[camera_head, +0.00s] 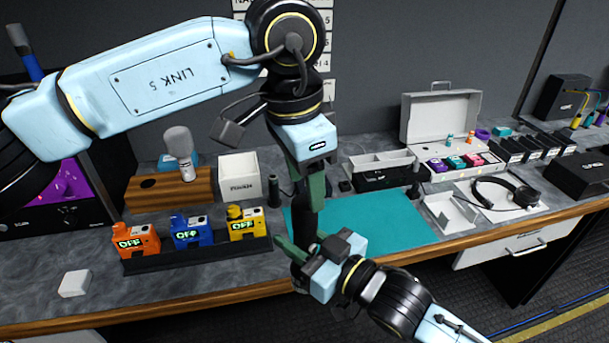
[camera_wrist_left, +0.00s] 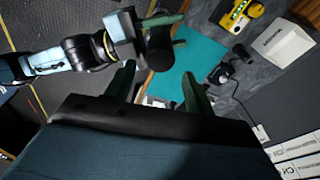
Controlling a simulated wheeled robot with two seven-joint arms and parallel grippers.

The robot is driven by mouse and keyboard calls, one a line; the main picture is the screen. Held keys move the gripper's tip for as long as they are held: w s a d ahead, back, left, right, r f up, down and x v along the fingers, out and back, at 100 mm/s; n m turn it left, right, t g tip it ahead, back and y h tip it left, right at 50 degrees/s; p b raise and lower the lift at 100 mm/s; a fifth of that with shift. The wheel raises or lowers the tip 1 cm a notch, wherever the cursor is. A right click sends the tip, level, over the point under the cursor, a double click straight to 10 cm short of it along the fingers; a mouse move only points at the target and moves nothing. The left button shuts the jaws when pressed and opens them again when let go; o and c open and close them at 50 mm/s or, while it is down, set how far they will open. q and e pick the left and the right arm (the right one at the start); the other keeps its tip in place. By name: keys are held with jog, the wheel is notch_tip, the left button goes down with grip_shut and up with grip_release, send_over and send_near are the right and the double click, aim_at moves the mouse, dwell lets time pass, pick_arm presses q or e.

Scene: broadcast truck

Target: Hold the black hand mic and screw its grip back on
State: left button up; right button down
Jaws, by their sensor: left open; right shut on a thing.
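My right gripper (camera_head: 308,250) is shut on a black cylinder, which looks like the black hand mic (camera_head: 303,222). It holds the mic roughly upright above the front edge of the teal mat (camera_head: 385,218). In the left wrist view the mic (camera_wrist_left: 159,40) shows between the green fingers of my right gripper. My left gripper (camera_head: 308,200) points down from above, close over the mic; in the left wrist view its two fingers (camera_wrist_left: 160,72) are apart with nothing between them. My grippers hide much of the mic, and I cannot tell where its grip is.
A rack (camera_head: 190,257) with orange, blue and yellow packs stands left of the mat. A white box (camera_head: 238,175) and a small black cylinder (camera_head: 274,190) are behind it. An open case (camera_head: 440,120) and headphones (camera_head: 508,192) are at the right. The mat's middle is clear.

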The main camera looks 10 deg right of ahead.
pick_arm(q)
jog(key=n, duration=0.9)
jog(key=shift+r, duration=0.1)
jog(key=n, duration=0.7)
jog(key=shift+r, duration=0.1)
jog(key=n, duration=0.7)
jog(key=shift+r, duration=0.1)
jog(key=n, duration=0.3)
jog(key=shift+n, duration=0.4)
jog(key=n, duration=0.3)
jog(key=shift+r+n, duration=0.1)
jog(key=shift+n, duration=0.3)
jog(key=n, duration=0.5)
jog(key=shift+r+y, duration=0.1)
jog(key=shift+y, duration=0.2)
jog(key=n, duration=0.3)
jog(key=shift+n, duration=0.4)
jog(key=n, duration=0.3)
jog(key=shift+r+n, duration=0.1)
jog(key=shift+n, duration=0.2)
jog(key=n, duration=0.3)
jog(key=shift+n, duration=0.3)
jog(key=n, duration=0.7)
jog(key=shift+r+g, duration=0.15)
jog(key=shift+g, duration=0.15)
jog(key=n, duration=0.7)
jog(key=shift+r+y, duration=0.1)
jog(key=shift+y, duration=0.2)
